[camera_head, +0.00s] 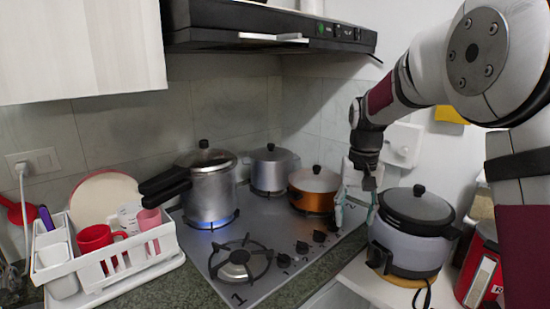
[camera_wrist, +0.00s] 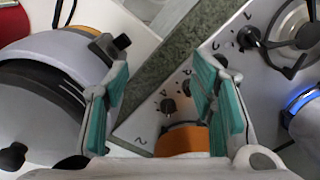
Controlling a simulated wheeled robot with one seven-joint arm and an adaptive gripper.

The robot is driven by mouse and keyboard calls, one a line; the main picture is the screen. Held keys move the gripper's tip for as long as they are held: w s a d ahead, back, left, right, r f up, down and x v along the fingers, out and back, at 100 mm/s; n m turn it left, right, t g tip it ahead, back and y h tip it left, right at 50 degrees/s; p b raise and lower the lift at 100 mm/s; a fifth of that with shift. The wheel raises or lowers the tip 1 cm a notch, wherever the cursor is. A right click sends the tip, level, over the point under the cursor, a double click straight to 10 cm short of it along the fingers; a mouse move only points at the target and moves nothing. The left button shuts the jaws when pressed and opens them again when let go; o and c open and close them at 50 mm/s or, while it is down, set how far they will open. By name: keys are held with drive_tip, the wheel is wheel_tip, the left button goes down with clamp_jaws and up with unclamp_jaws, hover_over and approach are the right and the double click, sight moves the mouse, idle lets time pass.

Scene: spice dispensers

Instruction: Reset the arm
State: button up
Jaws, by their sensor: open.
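My gripper (camera_head: 356,210) hangs from my arm at the right, pointing down near the right edge of the gas stove (camera_head: 262,222). Its teal-padded fingers are apart, with nothing seen between them. In the wrist view my gripper (camera_wrist: 160,102) is open above the stove's corner, with black knobs and part of an orange-copper thing below. The rice cooker (camera_head: 412,225) stands just right of my gripper, and its dark lid (camera_wrist: 45,95) fills the left of the wrist view. The copper pot (camera_head: 314,190) is just left of my gripper.
A pressure cooker (camera_head: 212,190) stands over a lit blue flame. A grey pot (camera_head: 272,168) is behind. A dish rack (camera_head: 110,270) with cups is at left. The range hood (camera_head: 270,28) hangs above. A red container (camera_head: 480,270) stands at right. The front burner (camera_head: 240,262) is bare.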

drive_tip(key=s+r+t, duration=0.1)
drive_tip(key=s+r, duration=0.4)
drive_tip(key=s, duration=0.4)
drive_tip(key=s+r+t, duration=0.1)
drive_tip(key=s+r, duration=0.4)
drive_tip(key=s, duration=0.4)
drive_tip(key=s+f+t, duration=0.1)
drive_tip(key=s, duration=0.7)
drive_tip(key=s+f+n+t+p, duration=0.1)
drive_tip(key=s+f, duration=0.1)
drive_tip(key=s, duration=0.6)
drive_tip(key=shift+d+f, duration=0.15)
drive_tip(key=shift+f, duration=0.1)
